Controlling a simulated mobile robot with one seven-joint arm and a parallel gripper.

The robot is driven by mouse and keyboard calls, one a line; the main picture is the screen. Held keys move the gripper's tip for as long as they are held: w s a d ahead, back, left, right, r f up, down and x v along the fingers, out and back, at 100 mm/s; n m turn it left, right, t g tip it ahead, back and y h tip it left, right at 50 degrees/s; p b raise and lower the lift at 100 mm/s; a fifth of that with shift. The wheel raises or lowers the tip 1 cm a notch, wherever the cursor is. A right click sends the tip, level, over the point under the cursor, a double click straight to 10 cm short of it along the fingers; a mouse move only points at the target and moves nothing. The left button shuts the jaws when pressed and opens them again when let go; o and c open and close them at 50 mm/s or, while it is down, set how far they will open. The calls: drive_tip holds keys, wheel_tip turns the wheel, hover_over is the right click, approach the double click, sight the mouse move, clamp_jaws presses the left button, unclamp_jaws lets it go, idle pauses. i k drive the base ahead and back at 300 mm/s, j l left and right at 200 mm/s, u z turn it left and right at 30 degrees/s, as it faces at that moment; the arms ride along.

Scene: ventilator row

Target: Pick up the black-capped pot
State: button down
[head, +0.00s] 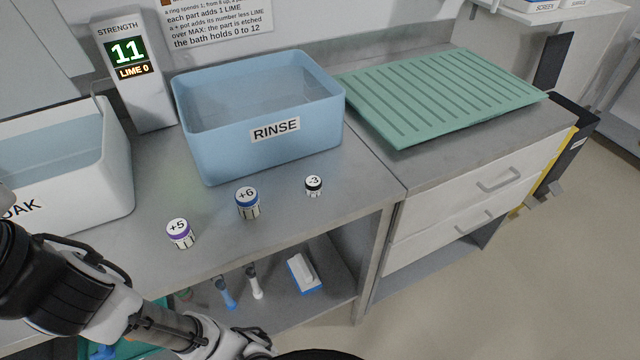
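The black-capped pot (314,186) stands upright on the grey counter, in front of the blue RINSE tub's right end. A purple-capped pot (180,234) marked +5 stands further left and nearer the front edge. My arm comes in at the lower left and runs along the bottom edge, below and left of the pots. My gripper's fingers are not in view, and nothing touches the black-capped pot.
The blue RINSE tub (222,149) stands behind the pots. A white tub (118,170) is at left. A strength display (148,103) reads 11 and LIME 0. A green ribbed drainer (395,128) lies at right. A lower shelf (335,282) holds brushes. Counter around the black-capped pot is clear.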

sight(313, 187)
drive_tip(key=i+l+u, duration=0.1)
drive_tip(key=l+u, duration=0.35)
drive_tip(key=l, duration=0.85)
drive_tip(key=k+l+u, duration=0.1)
drive_tip(key=l+u, duration=0.35)
drive_tip(key=l, duration=0.85)
